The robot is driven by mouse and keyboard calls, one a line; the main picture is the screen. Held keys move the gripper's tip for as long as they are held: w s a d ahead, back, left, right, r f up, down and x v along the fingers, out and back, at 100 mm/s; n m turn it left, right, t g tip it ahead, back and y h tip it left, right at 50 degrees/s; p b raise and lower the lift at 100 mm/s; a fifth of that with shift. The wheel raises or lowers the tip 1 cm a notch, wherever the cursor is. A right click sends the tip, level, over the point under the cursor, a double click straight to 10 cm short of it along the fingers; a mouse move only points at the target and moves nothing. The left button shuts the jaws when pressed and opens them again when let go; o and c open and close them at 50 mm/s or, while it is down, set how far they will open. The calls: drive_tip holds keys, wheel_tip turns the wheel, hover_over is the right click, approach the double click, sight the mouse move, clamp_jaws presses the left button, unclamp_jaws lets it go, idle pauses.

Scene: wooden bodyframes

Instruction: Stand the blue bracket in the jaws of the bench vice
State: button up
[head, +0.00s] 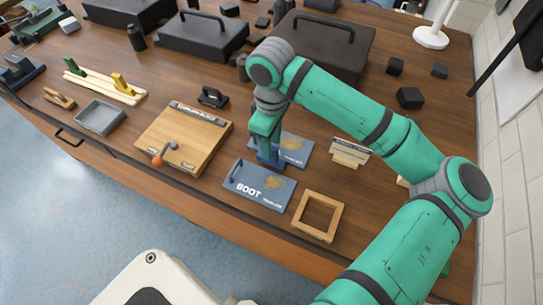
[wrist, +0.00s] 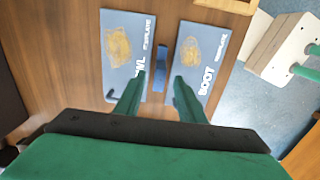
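The blue bracket (head: 271,157) stands on the table between two template cards, just under my gripper (head: 266,148). In the wrist view the bracket (wrist: 161,80) lies between the two green fingertips (wrist: 160,78), with a gap visible on each side. My gripper is open, pointing down over it. The fingers partly hide the bracket in the head view, and its full shape is not clear. A dark blue-grey device (head: 20,70) at the table's far left edge looks like the bench vice; its jaws are too small to make out.
The BOOT card (head: 258,190) and the OWL card (wrist: 126,30) flank the bracket. A square wooden frame (head: 318,214), a wooden board with an orange-knobbed lever (head: 190,135), a grey tray (head: 100,117) and a small rack (head: 350,151) stand nearby. Black cases (head: 204,35) fill the back.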

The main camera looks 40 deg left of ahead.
drive_tip(key=shift+f, duration=1.25)
clamp_jaws()
drive_tip(key=shift+r, duration=0.15)
